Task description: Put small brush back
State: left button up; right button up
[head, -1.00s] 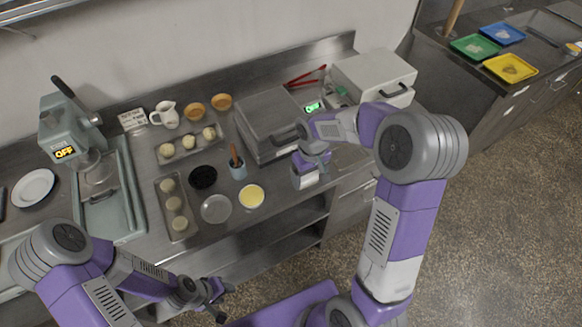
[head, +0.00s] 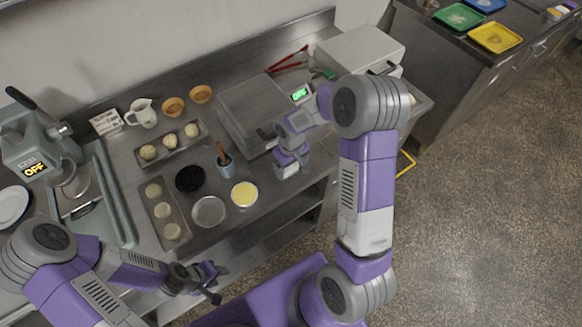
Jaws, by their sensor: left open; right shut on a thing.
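A brush-like tool with a brown handle (head: 221,152) stands in a small blue-grey cup (head: 225,165) on the steel counter; its lower end is hidden in the cup. My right gripper (head: 288,169) is over the counter's front part, right of the cup and in front of the grey press. I cannot tell whether that is the small brush. My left gripper (head: 212,284) is open and empty, low in front of the counter.
Around the cup are a black round dish (head: 190,179), a yellow-filled bowl (head: 244,194), a clear dish (head: 209,211) and dough trays (head: 161,216). The grey press (head: 250,108) stands behind my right gripper. A second counter with coloured trays (head: 495,38) is at right.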

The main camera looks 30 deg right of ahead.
aim_at(291, 167)
jog(key=shift+f, duration=0.5)
jog(key=shift+f, duration=0.15)
jog(key=o, duration=0.8)
jog(key=shift+r, duration=0.2)
notch_tip(291, 167, up, 12)
jog(key=shift+p, duration=0.65)
